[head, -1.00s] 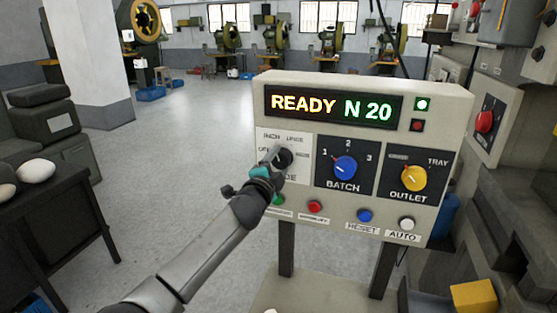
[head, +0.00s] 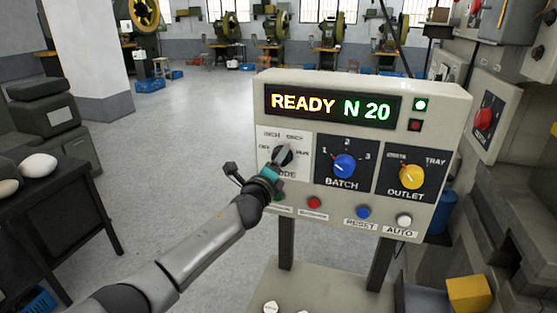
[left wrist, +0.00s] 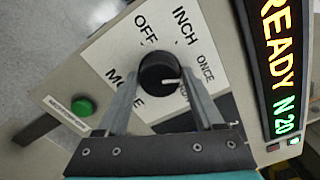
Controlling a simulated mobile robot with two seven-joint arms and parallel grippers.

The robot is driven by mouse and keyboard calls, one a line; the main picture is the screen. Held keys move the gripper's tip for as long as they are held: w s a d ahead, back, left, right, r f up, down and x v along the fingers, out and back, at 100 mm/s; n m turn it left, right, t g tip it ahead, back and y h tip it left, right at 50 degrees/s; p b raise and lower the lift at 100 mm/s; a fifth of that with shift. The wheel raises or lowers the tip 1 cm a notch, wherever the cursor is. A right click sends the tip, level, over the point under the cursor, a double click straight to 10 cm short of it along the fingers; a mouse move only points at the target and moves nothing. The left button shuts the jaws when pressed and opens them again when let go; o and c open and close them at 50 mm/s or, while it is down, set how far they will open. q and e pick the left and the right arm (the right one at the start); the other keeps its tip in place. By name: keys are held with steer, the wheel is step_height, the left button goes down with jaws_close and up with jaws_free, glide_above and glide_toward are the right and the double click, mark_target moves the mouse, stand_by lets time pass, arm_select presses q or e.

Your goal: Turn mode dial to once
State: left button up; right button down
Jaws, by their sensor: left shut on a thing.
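The mode dial (head: 282,156) is a black round knob on a white plate at the left of the control panel (head: 462,110). Its plate carries OFF, INCH, ONCE and RUN labels. My left gripper (head: 275,168) reaches it from below. In the left wrist view the two fingers (left wrist: 161,80) lie on either side of the dial (left wrist: 158,68), shut on it. The dial's white mark points towards the ONCE and RUN side; I cannot tell whether it lines up exactly with ONCE. The display (head: 332,104) reads READY N 20. My right gripper is in no view.
The blue batch dial (head: 344,166) and yellow outlet dial (head: 411,176) sit to the right. Below are red (head: 314,202), blue (head: 363,213) and white (head: 404,220) buttons. A green button (left wrist: 82,106) is close to my left gripper. Open floor lies left of the panel.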

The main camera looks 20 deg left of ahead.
arm_select(q)
steer(key=shift+m, duration=0.3)
stand_by(0.4)
steer(key=o, duration=1.4)
steer(key=s, duration=1.5)
steer(key=shift+s+a, duration=0.15)
steer(key=shift+a, duration=0.1)
